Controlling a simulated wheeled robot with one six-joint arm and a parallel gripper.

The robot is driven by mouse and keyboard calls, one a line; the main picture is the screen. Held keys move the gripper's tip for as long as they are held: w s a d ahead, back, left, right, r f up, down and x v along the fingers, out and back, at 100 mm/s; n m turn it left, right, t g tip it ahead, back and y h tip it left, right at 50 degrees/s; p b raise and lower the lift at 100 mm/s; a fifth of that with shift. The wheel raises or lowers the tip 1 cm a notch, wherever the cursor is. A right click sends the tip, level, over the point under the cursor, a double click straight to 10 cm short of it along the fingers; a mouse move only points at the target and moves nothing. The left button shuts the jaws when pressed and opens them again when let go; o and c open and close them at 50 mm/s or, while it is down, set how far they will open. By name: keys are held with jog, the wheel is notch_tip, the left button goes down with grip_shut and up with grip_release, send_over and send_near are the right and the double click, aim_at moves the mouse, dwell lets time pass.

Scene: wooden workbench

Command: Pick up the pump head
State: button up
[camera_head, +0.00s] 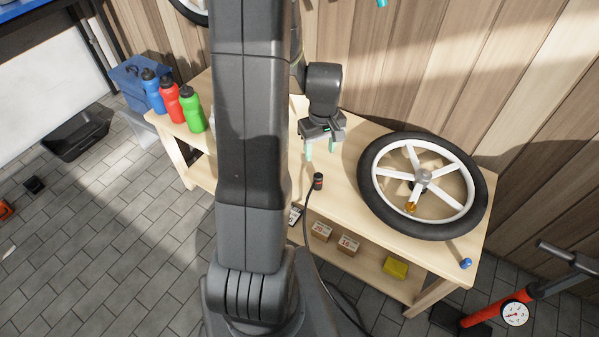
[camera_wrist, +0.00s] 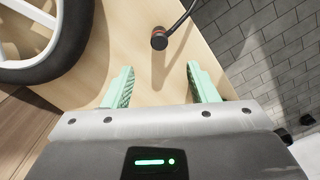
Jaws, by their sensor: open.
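The pump head (camera_head: 318,181) is a small dark cylinder with a red band, near the front edge of the wooden workbench (camera_head: 345,178). A black hose runs from it down over the edge. In the wrist view the pump head (camera_wrist: 159,40) lies ahead of and between the fingertips, apart from both. My gripper (camera_head: 320,148) is above the bench, behind the pump head in the head view. Its two green fingers are spread and empty, as the wrist view (camera_wrist: 160,78) also shows.
A spoked wheel (camera_head: 372,182) lies on the bench to the right, with a blue cap (camera_head: 466,263) near the corner. Blue, red (camera_head: 173,103) and green bottles stand at the left end. Boxes (camera_head: 348,245) sit on the lower shelf. A red floor pump (camera_head: 485,316) stands at the right.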

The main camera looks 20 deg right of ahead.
aim_at(318, 175)
notch_tip(318, 175, down, 14)
jog(key=b, duration=0.3)
jog(key=shift+r, duration=0.2)
jog(key=shift+c, duration=0.2)
jog(key=c, duration=1)
